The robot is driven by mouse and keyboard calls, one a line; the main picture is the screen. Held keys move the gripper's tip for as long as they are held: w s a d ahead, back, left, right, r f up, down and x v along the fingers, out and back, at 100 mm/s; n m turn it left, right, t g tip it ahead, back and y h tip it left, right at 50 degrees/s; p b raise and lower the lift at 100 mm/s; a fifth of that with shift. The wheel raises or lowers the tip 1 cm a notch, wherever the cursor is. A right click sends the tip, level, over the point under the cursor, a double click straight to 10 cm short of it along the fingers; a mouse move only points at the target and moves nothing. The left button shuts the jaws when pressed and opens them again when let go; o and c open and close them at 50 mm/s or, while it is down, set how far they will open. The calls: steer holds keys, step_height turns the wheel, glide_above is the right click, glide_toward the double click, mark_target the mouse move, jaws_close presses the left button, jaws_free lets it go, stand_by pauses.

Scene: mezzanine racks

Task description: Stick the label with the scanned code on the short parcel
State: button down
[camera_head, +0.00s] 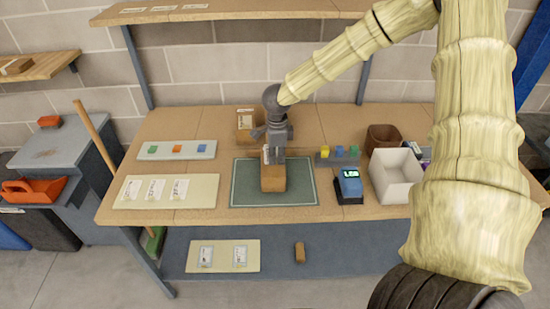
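A small brown parcel (273,178) sits on the green mat (242,192) in the middle of the bench. My gripper (272,156) points down directly over it, its tips at or very near the parcel's top; I cannot tell whether they touch. A small pale piece shows at the fingers, possibly a label; the finger gap is too small to read. Another brown parcel (245,121) stands behind, left of my gripper. A cream board (205,198) at left carries several white labels (155,190). A blue device (350,184) with a lit green display stands right of the mat.
A white bin (396,178) and a brown bin (383,135) stand at right. A grey holder (325,160) with coloured blocks is behind the device. A pale tray (146,150) holds coloured pieces. The lower shelf (330,258) bears a label board (221,257) and a small brown block (299,252).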

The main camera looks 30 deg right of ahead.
mark_target(277, 176)
step_height(277, 176, down, 2)
steer(key=shift+s+d+f+b, duration=0.1)
steer(key=shift+f+b, duration=0.05)
steer(key=shift+b, duration=0.75)
steer(key=shift+f+b, duration=1.6)
steer(key=shift+b, duration=0.1)
steer(key=shift+f+p, duration=0.2)
steer(key=shift+p, duration=0.8)
steer(key=shift+f+p, duration=0.3)
stand_by(1.8)
steer(key=c, duration=1.6)
jaws_free()
steer(key=shift+o, duration=0.2)
steer(key=shift+o, duration=0.3)
steer(key=shift+o, duration=1.3)
